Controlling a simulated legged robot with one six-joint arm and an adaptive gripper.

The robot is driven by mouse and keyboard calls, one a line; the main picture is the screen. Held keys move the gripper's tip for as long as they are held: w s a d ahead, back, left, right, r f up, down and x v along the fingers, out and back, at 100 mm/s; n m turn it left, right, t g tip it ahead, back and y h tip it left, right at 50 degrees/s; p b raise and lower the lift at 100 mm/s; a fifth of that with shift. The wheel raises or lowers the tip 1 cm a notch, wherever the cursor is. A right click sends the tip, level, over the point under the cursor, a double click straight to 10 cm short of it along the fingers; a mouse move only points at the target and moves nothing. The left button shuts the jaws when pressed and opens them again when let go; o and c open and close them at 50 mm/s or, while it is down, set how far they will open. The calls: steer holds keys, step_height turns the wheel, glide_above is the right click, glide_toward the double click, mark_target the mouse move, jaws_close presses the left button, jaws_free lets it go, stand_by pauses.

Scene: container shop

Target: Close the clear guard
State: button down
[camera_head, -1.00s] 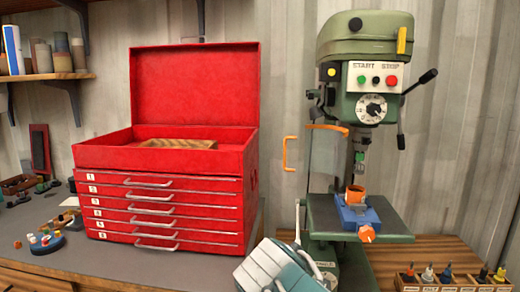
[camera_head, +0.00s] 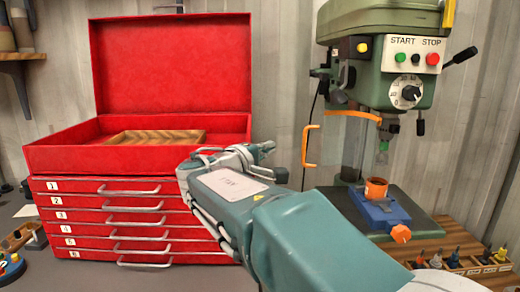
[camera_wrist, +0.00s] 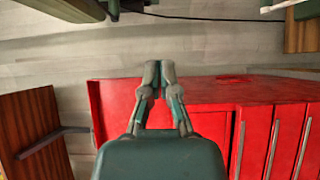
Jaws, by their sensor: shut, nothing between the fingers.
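The clear guard (camera_head: 338,146) hangs at the left front of the green drill press (camera_head: 392,55). It has an orange upper rim and an orange handle (camera_head: 309,146) on its left side, standing out to the left of the drill. The clear panel is hard to make out. My gripper (camera_head: 266,150) is left of the handle, apart from it in the picture, in front of the red tool chest. In the wrist view my gripper (camera_wrist: 160,70) has its fingertips together, with nothing between them. The guard cannot be made out there.
The red tool chest (camera_head: 140,225) with its lid up stands at left.

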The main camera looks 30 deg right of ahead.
steer(key=s+d, duration=0.1)
steer(key=d, duration=0.5)
steer(key=shift+d, duration=0.25)
steer(key=shift+s+t, duration=0.25)
steer(key=shift+t, duration=0.05)
steer(key=shift+s+a+n+t+y, duration=0.2)
steer(key=shift+s+n+t+y, duration=0.1)
steer(key=shift+s+n+t, duration=0.15)
steer(key=shift+s, duration=0.15)
